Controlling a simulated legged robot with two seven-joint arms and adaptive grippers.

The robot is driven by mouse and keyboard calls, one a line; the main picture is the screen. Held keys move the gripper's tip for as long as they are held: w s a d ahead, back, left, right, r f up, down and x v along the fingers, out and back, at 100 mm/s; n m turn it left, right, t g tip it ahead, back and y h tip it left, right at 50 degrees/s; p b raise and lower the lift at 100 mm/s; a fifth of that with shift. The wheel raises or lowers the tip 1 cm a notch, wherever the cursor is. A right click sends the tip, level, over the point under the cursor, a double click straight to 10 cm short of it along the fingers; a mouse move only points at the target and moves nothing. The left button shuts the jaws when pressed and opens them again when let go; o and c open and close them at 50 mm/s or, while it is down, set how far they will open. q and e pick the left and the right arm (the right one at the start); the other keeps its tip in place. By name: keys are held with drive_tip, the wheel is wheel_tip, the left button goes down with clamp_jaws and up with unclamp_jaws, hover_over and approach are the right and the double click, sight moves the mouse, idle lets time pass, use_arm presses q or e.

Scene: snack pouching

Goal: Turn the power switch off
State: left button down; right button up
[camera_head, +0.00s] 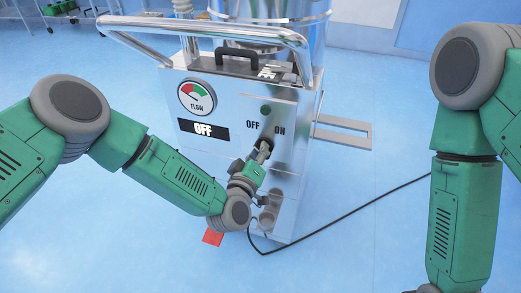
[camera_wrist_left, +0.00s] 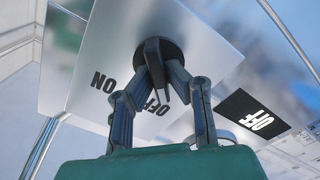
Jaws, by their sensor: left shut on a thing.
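The power switch is a round black rotary knob (camera_wrist_left: 154,49) on the machine's metal front panel, with OFF and ON printed around it. In the left wrist view its handle extends toward the OFF print (camera_wrist_left: 158,105). My left gripper (camera_head: 265,147) is at the knob, its fingers closed around the handle. In the head view the gripper covers most of the knob. The black display (camera_head: 203,130) left of the knob reads OFF; it also shows in the left wrist view (camera_wrist_left: 253,112). My right arm hangs down at the right, its gripper out of frame.
A chrome push bar (camera_head: 215,27) runs across the machine's top. A metal side bracket (camera_head: 343,131) sticks out right. A black cable (camera_head: 335,219) and a red piece (camera_head: 212,237) lie on the blue floor.

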use_arm(q)
drive_tip(key=c, duration=1.6)
unclamp_jaws()
drive_tip(key=shift+a+f, duration=0.1)
drive_tip(key=shift+s, duration=0.1)
drive_tip(key=v, duration=1.1)
drive_tip(key=shift+s, duration=0.35)
drive_tip(key=shift+a, duration=0.1)
